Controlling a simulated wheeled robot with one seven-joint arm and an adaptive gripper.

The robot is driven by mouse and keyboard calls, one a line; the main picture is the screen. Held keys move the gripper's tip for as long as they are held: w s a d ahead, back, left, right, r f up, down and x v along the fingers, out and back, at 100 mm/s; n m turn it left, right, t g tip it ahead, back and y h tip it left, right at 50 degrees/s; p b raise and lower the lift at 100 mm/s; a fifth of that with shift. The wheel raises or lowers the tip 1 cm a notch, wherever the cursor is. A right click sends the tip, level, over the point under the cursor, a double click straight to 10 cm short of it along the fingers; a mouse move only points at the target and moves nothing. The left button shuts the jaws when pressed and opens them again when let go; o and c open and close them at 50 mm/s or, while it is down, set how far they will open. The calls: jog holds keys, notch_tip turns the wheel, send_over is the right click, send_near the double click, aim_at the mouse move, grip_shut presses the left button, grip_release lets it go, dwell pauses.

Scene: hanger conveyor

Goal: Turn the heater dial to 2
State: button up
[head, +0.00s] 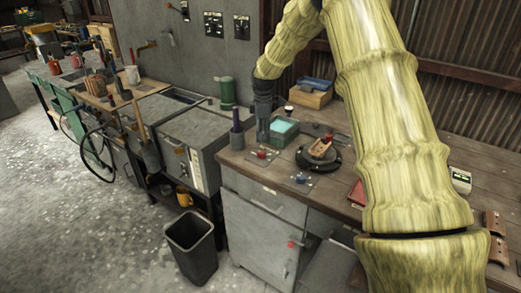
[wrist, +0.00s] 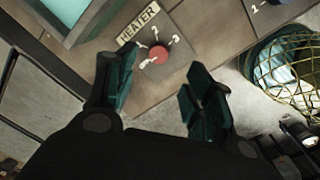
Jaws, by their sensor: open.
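The heater dial (wrist: 159,54) is a small red round knob on a grey plate, with a HEATER label (wrist: 138,26) above it and numbers around it. I cannot make out which number it points to. In the head view the red dial (head: 262,154) sits near the bench's left front edge. My gripper (wrist: 160,85) is open, with its dark green fingers apart. The dial shows between and just beyond the fingertips, and nothing is held. In the head view my gripper (head: 263,132) hangs over the bench just above the dial; its fingertips are hard to make out.
A teal-filled tank (head: 283,131) stands right behind the dial. A blue dial (head: 301,178) is on another plate to the right. A dark round stand (head: 318,158) holds a brown object. A purple-grey bottle (head: 237,136) stands left of my gripper. A black bin (head: 190,246) is on the floor.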

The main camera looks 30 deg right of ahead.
aim_at(262, 152)
jog(key=f+p, duration=0.1)
jog(key=f, duration=0.5)
jog(key=f+p, duration=0.1)
jog(key=f, duration=0.2)
jog(key=shift+w+a+f+p, duration=0.1)
jog(key=shift+w+f+p, duration=0.2)
jog(key=shift+w, duration=0.1)
jog(key=c, duration=1)
